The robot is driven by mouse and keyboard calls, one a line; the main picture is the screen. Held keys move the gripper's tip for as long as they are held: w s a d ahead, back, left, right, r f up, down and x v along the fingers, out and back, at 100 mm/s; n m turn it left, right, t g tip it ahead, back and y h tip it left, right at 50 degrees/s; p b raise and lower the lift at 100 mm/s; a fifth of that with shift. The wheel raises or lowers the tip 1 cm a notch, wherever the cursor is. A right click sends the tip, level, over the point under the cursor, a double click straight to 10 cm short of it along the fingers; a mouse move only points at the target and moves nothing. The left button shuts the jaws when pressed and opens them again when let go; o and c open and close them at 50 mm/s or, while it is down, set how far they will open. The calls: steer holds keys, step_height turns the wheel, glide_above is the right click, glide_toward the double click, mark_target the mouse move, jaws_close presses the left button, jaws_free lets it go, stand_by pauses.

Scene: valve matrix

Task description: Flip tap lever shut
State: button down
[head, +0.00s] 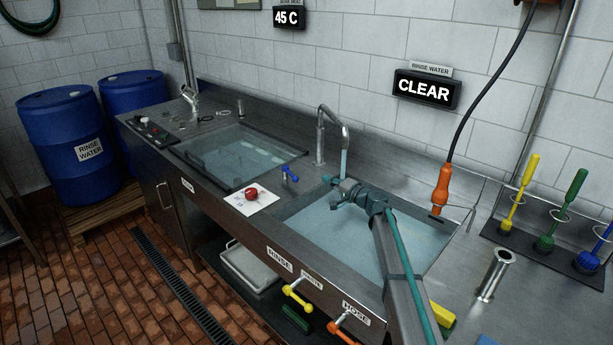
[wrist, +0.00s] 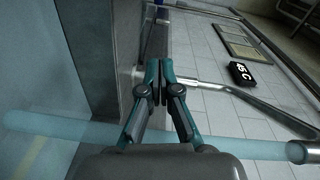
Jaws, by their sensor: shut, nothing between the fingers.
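The chrome tap (head: 320,140) stands behind the right-hand basin, and water (head: 344,163) runs from its spout. A blue two-ended handle (head: 289,173) stands on the deck left of this basin; I cannot tell whether it is the tap's lever. My gripper (head: 338,190) is over the basin, close to the stream and to the right of the blue handle. In the wrist view my gripper (wrist: 160,70) has its fingers together and empty. There the spout end (wrist: 298,151) shows at the right, and the stream (wrist: 240,147) crosses the picture. No lever shows clearly there.
A red knob (head: 251,191) lies on a white card between the basins. Below the front edge are a yellow handle (head: 298,295) and an orange handle (head: 343,329). An orange-gripped hose (head: 441,187) and upright brushes (head: 546,210) stand to the right. A sign (head: 427,90) reads CLEAR.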

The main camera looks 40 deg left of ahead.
mark_target(290, 173)
steer(key=shift+a, duration=0.1)
steer(key=a+p, duration=0.1)
steer(key=a, duration=0.2)
steer(key=w+a+p, duration=0.1)
steer(key=a, duration=0.3)
steer(key=a+p, duration=0.2)
steer(key=a, duration=0.1)
steer(key=shift+w+a+f, duration=0.15)
steer(key=shift+w+a, duration=0.05)
steer(key=shift+w, duration=0.1)
steer(key=s, duration=0.1)
steer(key=s+p, duration=0.1)
steer(key=shift+s+a+f, duration=0.15)
steer(key=shift+s+f, duration=0.05)
steer(key=shift+s, duration=0.15)
steer(key=shift+s+a+f+p, duration=0.3)
steer(key=shift+s, duration=0.35)
steer(key=shift+d, duration=0.15)
